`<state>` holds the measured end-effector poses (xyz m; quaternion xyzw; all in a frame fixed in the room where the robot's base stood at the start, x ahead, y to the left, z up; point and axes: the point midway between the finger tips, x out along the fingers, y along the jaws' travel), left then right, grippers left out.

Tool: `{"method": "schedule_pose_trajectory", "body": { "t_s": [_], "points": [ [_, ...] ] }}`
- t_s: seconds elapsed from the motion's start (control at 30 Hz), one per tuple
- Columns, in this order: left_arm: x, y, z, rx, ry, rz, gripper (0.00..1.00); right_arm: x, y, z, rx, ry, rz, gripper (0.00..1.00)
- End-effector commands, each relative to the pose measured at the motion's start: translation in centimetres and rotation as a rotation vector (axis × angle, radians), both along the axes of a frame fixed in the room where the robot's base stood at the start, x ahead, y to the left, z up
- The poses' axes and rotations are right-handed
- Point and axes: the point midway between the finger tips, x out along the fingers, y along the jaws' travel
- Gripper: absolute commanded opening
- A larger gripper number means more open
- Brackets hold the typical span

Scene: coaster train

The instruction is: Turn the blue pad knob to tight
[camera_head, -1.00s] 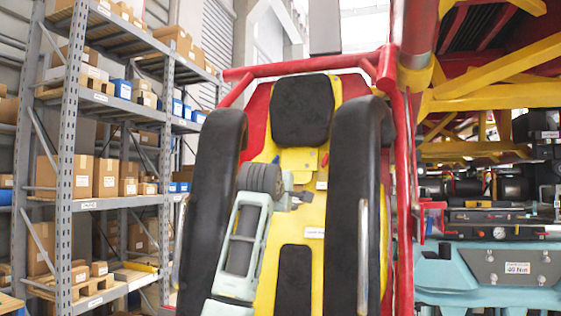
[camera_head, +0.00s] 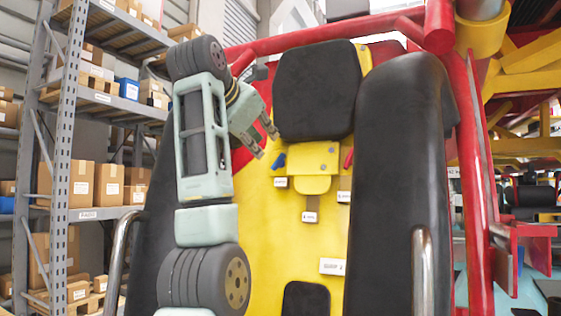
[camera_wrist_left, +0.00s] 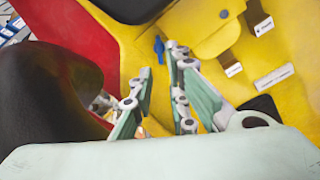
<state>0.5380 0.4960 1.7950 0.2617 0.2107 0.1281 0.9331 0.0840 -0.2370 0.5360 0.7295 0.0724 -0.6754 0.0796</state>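The blue pad knob (camera_head: 280,161) is a small blue lever on the yellow seat back, below the black headrest and left of the yellow bracket. It also shows in the left wrist view (camera_wrist_left: 159,48), just beyond the fingertips. My left gripper (camera_head: 265,141) is open and empty, its fingers pointing down and right, up and left of the knob. In the left wrist view the two fingers (camera_wrist_left: 160,62) stand apart with the knob roughly between their tips in the picture; contact is not visible. My right gripper is not in view.
A red knob (camera_head: 348,159) sits right of the yellow bracket (camera_head: 306,160). White labels (camera_head: 332,267) dot the seat back. The black headrest (camera_head: 317,92) is above. A bulky black side pad (camera_head: 402,190) stands right. Grey shelves with cartons (camera_head: 82,185) stand left.

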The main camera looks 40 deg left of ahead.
Motion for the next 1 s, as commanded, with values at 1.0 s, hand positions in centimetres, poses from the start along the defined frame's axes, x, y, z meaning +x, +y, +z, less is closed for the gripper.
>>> {"method": "schedule_pose_trajectory", "body": {
  "t_s": [1.0],
  "points": [
    [10.3,4.1,-3.8,0.001,-0.001,0.000,0.15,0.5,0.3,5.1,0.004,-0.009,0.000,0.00]
  ]
}}
